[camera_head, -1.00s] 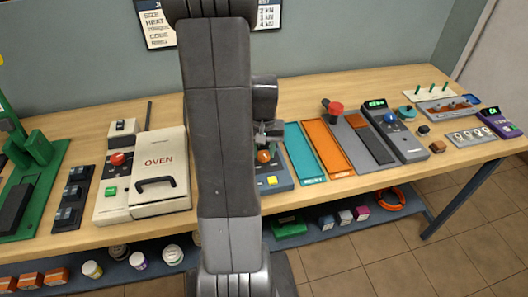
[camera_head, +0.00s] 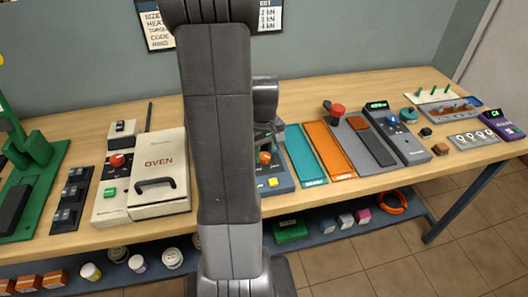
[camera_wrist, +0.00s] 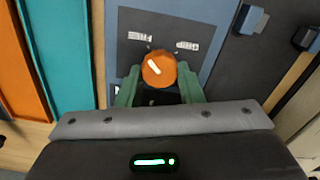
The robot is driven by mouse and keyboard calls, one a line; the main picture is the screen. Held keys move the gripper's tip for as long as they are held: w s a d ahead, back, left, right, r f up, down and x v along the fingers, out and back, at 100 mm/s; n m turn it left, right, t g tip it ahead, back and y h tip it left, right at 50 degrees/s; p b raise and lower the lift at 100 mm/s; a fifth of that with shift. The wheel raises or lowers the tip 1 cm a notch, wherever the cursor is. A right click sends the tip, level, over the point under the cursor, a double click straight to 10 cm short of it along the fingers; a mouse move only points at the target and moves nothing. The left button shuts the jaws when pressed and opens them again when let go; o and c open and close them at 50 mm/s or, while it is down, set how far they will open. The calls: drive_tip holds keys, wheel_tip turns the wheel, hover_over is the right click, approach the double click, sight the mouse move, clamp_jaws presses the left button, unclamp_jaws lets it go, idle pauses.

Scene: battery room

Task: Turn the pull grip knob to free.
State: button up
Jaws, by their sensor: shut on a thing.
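The pull grip knob (camera_wrist: 158,69) is a round orange knob with a white pointer line, on a blue-grey panel (camera_wrist: 165,22). The line slants from upper left to lower right in the wrist view. Two small white labels (camera_wrist: 140,37) (camera_wrist: 187,45) sit beyond it; their text is hard to read. My gripper (camera_wrist: 159,84) has its green fingers on both sides of the knob and is shut on it. In the head view the orange knob (camera_head: 265,158) shows just right of my arm, with my gripper (camera_head: 266,146) at it.
A yellow button (camera_head: 273,183) sits on the same device. A teal tray (camera_head: 304,156) and an orange tray (camera_head: 329,150) lie to its right. The oven box (camera_head: 158,170) stands left, partly behind my arm. Dark switches (camera_wrist: 250,19) show at the wrist view's upper right.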

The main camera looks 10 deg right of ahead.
sight(264, 155)
drive_tip(key=o, duration=1)
drive_tip(key=shift+c, duration=0.2)
drive_tip(key=shift+r, duration=0.1)
wheel_tip(264, 155, up, 14)
drive_tip(key=shift+f, duration=0.25)
wheel_tip(264, 155, down, 14)
drive_tip(key=shift+r, duration=0.1)
drive_tip(key=shift+r, duration=0.1)
idle(0.4)
